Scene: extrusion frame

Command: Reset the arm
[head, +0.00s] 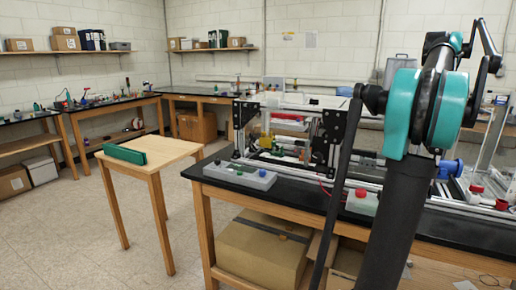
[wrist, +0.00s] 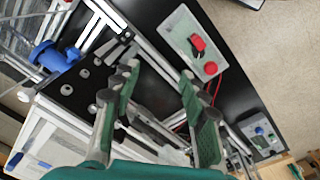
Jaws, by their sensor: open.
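My gripper (wrist: 159,76) shows in the wrist view with its two green-padded fingers spread apart. The space between the fingers is empty, and the black benchtop (wrist: 155,97) lies beyond it. In the head view my teal and black arm rises at the right, in front of the bench. I cannot make out the fingers clearly there.
The bench carries an aluminium extrusion frame (head: 329,131), a grey control box (head: 240,177) and a box with a red button (head: 361,202). The red-button box also shows in the wrist view (wrist: 183,29). A wooden table (head: 165,151) holds a green block (head: 125,154). Floor is clear left.

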